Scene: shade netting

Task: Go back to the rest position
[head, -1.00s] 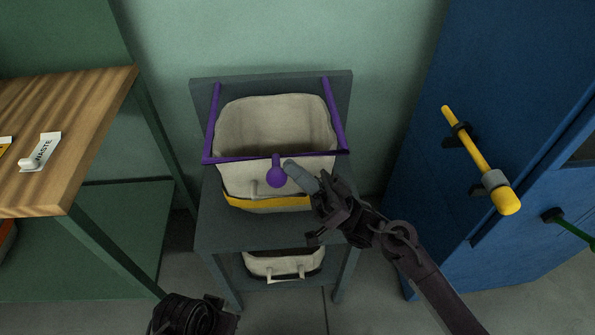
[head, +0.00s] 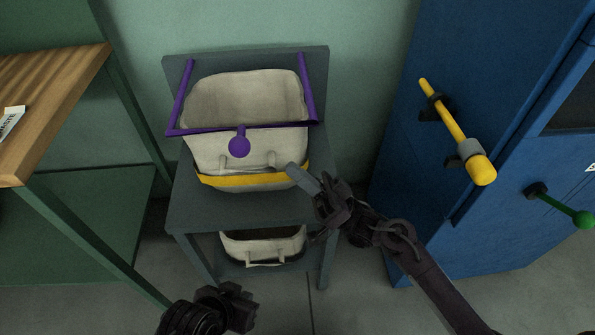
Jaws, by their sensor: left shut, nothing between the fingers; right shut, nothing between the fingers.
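My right gripper (head: 303,180) is shut and empty, in front of the right side of the upper cream bin and apart from the purple knob. My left gripper (head: 246,298) is at the bottom of the head view, low in front of the grey stand; it is shut and empty. The upper cream bin (head: 215,152) with a yellow band sits on the grey stand (head: 240,208). A purple bar frame (head: 184,97) with a round purple knob (head: 239,146) crosses the bin's front.
A second cream bin (head: 264,247) sits on the stand's lower shelf. A wooden-topped table (head: 50,95) with a WASTE label (head: 10,122) is at left. A blue cabinet (head: 410,155) with a yellow handle (head: 452,122) and a green-knobbed lever (head: 560,207) is at right.

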